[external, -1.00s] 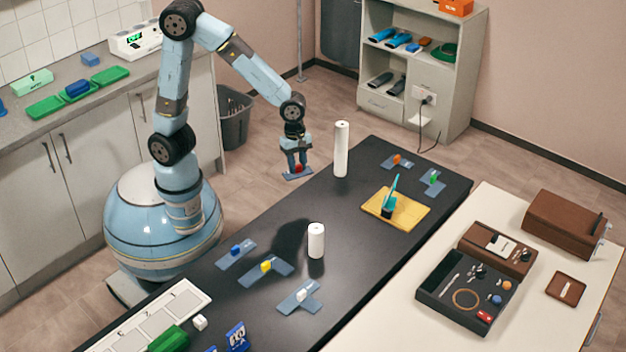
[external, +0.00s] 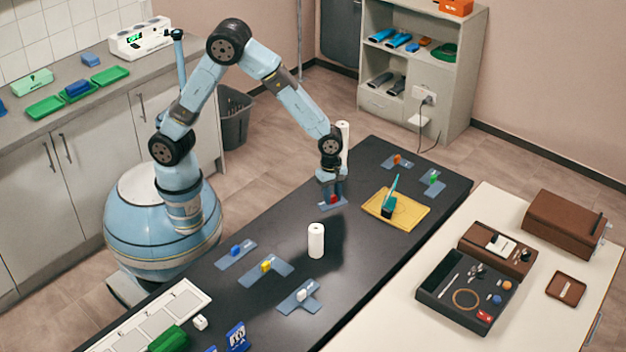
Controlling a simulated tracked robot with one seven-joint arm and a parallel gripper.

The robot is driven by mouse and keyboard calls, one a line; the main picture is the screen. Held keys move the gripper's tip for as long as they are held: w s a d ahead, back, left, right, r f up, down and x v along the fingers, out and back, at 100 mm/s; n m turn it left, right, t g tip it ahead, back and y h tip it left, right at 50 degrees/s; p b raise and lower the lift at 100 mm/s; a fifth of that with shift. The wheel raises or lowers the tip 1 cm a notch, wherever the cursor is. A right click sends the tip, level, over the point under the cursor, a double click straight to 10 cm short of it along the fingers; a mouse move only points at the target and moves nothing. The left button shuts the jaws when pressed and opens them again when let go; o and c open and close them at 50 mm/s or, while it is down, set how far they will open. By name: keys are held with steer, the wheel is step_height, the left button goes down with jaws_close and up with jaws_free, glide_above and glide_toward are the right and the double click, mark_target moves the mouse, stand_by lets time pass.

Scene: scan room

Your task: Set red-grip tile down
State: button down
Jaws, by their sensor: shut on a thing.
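The red-grip tile (external: 338,204) is a flat blue-grey piece with a red grip (external: 334,198) on top. It is in my gripper (external: 333,194), whose jaws are shut on the red grip.
A short white cylinder (external: 316,241) stands nearer the camera, and a tall one (external: 343,140) stands behind my arm. A yellow tray (external: 410,213) is at right. Orange (external: 397,160), green (external: 433,180), blue (external: 236,252), yellow (external: 266,268) and white-grip (external: 300,296) tiles lie around.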

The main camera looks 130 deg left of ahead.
mark_target(336, 201)
steer(key=shift+w+a+f, duration=0.25)
steer(key=shift+w+f, duration=0.45)
steer(key=shift+f, duration=1.75)
steer(key=c, duration=0.8)
jaws_free()
steer(key=shift+f, duration=0.1)
steer(key=r, duration=0.4)
steer(key=s+r, duration=0.1)
steer(key=r, duration=0.7)
steer(key=shift+s+a+r, duration=0.15)
steer(key=shift+a, duration=0.1)
